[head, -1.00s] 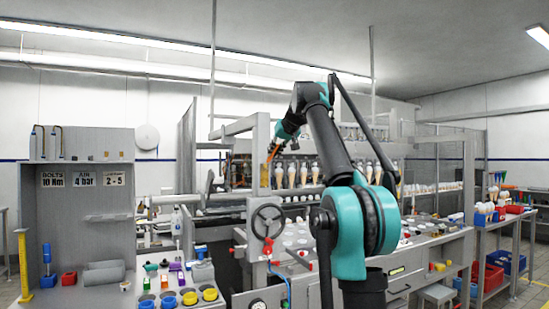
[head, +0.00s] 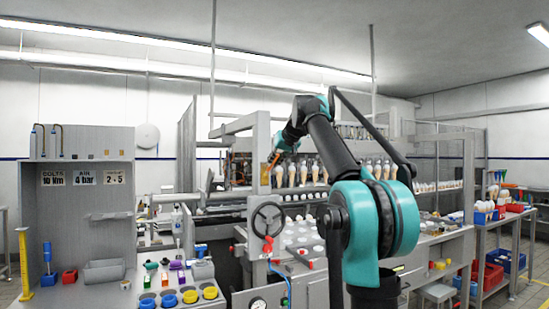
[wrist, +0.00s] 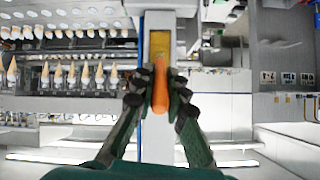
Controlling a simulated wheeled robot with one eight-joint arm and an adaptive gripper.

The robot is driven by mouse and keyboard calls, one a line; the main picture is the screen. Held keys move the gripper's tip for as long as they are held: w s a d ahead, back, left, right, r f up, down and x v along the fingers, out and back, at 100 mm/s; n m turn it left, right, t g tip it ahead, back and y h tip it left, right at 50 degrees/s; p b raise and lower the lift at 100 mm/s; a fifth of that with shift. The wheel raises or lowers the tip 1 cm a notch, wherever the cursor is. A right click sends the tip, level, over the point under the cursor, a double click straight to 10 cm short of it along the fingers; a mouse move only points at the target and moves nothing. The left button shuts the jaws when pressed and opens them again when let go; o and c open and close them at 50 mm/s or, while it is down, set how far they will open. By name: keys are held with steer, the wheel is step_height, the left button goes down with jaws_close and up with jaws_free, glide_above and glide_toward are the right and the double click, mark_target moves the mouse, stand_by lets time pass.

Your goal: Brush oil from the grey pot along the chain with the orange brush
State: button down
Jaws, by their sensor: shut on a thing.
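My gripper (wrist: 160,88) is shut on the orange brush (wrist: 160,97), whose handle shows between the fingertips in the wrist view. The brush's far end lies over a yellowish patch on a pale upright post (wrist: 148,128), and I cannot tell whether it touches. In the head view my gripper (head: 277,155) is small, at the machine frame left of the hanging cones, with the brush (head: 275,158) pointing down. I cannot make out the chain or the grey pot for certain.
A handwheel (head: 268,219) sits on the machine's front below. A side bench (head: 120,290) with several coloured cups stands at the left. Crates (head: 487,278) stand at the right.

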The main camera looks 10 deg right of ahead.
steer(key=shift+f, duration=0.6)
steer(key=s+d, duration=0.2)
steer(key=s, duration=0.3)
steer(key=shift+s, duration=0.4)
steer(key=s, duration=0.1)
steer(key=s+d, duration=0.1)
steer(key=shift+s, duration=0.4)
stand_by(0.6)
steer(key=shift+w+a+r, duration=0.4)
steer(key=shift+w+r, duration=0.1)
steer(key=shift+w, duration=0.65)
steer(key=shift+w+a+r, duration=0.4)
steer(key=shift+w+r, duration=0.1)
steer(key=shift+w, duration=0.7)
steer(key=shift+w+a+r, duration=0.4)
steer(key=shift+w+r, duration=0.1)
steer(key=shift+w, duration=0.65)
